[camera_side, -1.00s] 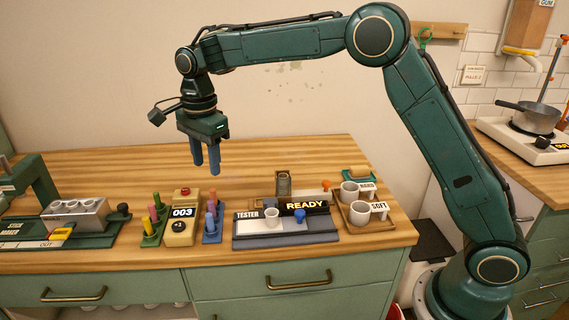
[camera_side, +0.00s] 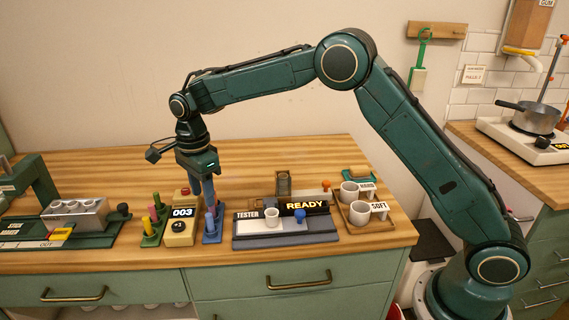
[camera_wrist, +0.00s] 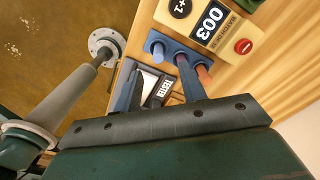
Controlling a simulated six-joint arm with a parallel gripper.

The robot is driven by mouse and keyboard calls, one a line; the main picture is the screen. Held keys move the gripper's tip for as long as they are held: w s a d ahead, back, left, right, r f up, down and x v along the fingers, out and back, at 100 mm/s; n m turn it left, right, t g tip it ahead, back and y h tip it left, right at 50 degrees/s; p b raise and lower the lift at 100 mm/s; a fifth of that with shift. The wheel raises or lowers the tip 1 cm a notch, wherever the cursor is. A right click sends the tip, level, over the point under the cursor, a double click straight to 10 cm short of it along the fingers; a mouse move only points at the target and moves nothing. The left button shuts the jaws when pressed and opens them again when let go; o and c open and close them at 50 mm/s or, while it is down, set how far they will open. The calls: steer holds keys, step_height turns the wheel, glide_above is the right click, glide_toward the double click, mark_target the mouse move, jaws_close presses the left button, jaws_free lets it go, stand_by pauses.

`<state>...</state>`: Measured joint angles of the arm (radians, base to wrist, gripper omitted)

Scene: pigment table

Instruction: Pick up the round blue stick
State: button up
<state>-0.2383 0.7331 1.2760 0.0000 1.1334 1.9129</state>
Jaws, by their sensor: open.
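Which stick is the round one, and whether a finger touches any, I cannot tell.
The yellow counter box (camera_side: 180,233) reading 003 stands close left of the rack. A green rack (camera_side: 151,240) of coloured sticks is further left. The tester (camera_side: 262,240) with a cup and blue knob is close right. The wooden counter behind is mostly clear.

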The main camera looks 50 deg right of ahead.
mark_target(209, 215)
steer(key=shift+f, duration=1.5)
steer(key=shift+s+d+f, duration=0.1)
steer(key=shift+f, duration=1.2)
steer(key=shift+s+d+f, duration=0.1)
steer(key=shift+f, duration=1.2)
jaws_close()
